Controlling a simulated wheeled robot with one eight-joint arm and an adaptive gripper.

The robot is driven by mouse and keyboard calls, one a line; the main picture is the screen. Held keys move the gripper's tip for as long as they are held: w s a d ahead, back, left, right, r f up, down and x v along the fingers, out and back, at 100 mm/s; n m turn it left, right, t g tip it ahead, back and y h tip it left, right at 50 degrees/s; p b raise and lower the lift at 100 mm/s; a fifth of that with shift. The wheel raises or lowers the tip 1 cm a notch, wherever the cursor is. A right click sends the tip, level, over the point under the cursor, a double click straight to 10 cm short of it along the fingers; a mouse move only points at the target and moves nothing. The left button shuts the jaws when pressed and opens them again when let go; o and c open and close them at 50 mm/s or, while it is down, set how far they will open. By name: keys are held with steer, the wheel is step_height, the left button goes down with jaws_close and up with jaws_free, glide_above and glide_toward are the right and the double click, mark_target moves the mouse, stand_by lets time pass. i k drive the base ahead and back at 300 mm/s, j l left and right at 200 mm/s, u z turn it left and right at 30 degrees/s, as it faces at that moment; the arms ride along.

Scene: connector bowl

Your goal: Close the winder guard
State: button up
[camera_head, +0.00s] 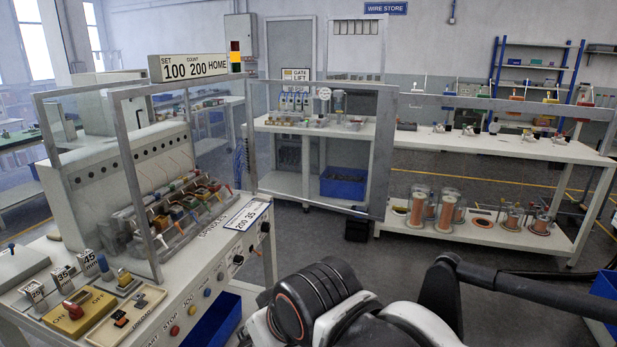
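The winder (92,183) stands at left, with a row of coloured wire-wound parts (180,213) on its bed. A metal-framed clear guard surrounds the bed; a frame post (137,188) stands at its front left. A framed clear panel (320,203), which looks like the guard's door, reaches right from a post (251,137) at the winder's far right corner. It stands swung out from the winder, leaving the bed's right front side open. My arm shows at the bottom middle and right, but my gripper is not in view.
The winder's front ledge holds an ON/OFF switch (74,311), a small tray (126,318) and buttons. White benches stand behind the panel; the right one (500,146) carries jars and spools on its lower shelf.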

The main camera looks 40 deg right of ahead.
mark_target(388, 95)
steer(key=z, duration=1.75)
steer(key=i+l+z, duration=0.2)
steer(key=i, duration=0.3)
steer(key=i+l+z, duration=0.15)
steer(key=i, duration=0.4)
steer(key=i+l+z, duration=0.2)
steer(key=i, duration=0.3)
steer(key=i+u, duration=0.25)
steer(key=i, duration=0.35)
steer(key=i+u, duration=0.3)
steer(key=i, duration=0.35)
steer(key=i+l+u, duration=0.25)
steer(key=i, duration=0.35)
steer(key=i+u, duration=0.2)
steer(key=u, duration=0.3)
steer(key=i+u, duration=0.25)
steer(key=u, duration=0.25)
steer(key=i+l+u, duration=0.15)
steer(key=u, duration=0.3)
steer(key=i+l+u, duration=0.2)
steer(key=u, duration=1.5)
steer(key=k+j+z, duration=0.1)
steer(key=k, duration=0.1)
